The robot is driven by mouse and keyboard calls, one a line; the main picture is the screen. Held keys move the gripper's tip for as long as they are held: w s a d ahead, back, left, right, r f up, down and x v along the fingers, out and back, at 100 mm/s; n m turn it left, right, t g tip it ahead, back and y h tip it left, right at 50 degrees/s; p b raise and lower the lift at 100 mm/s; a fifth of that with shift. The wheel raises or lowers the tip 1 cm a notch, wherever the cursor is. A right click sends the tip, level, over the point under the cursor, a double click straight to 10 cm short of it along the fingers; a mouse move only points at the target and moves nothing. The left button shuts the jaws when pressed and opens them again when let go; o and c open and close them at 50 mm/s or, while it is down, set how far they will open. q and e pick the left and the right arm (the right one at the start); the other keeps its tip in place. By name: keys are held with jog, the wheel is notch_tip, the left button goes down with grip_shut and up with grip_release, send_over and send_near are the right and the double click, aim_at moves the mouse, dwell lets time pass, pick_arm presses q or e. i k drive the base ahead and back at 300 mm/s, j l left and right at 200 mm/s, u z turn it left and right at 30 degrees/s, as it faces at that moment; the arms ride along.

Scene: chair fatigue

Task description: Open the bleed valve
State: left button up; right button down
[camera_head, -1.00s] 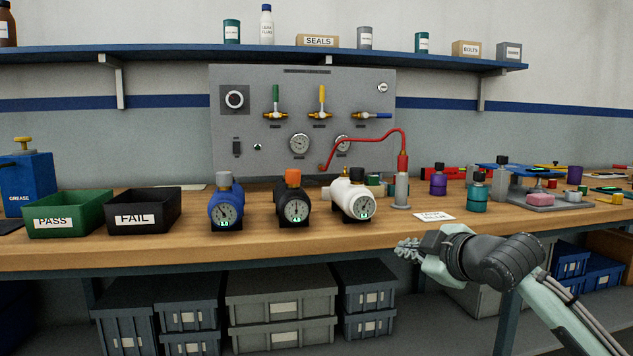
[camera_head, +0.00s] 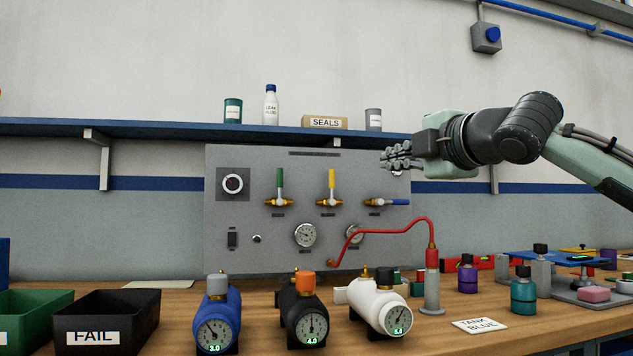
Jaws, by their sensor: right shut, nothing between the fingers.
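A grey panel (camera_head: 225,215) stands against the wall with three brass valves. The green handle (camera_head: 280,178) and the yellow handle (camera_head: 332,179) point up; the blue handle (camera_head: 398,202) lies level, pointing right. The small labels under them are too small to read, so I cannot tell which is the bleed valve. My right gripper (camera_head: 385,158) is shut and empty, fingers pointing left. In the picture it is above the blue handle, at the panel's upper right edge, and apart from it. My left gripper is not in view.
Blue (camera_head: 218,328), black (camera_head: 303,322) and white (camera_head: 373,305) gauge cylinders stand on the bench. A red hose (camera_head: 405,219) arcs from the panel to a grey post (camera_head: 431,291). A black FAIL bin (camera_head: 75,318) is at left. A shelf (camera_head: 150,127) runs above.

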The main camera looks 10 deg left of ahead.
aim_at(332, 185)
jog(key=i+j, duration=0.75)
jog(key=i, duration=0.1)
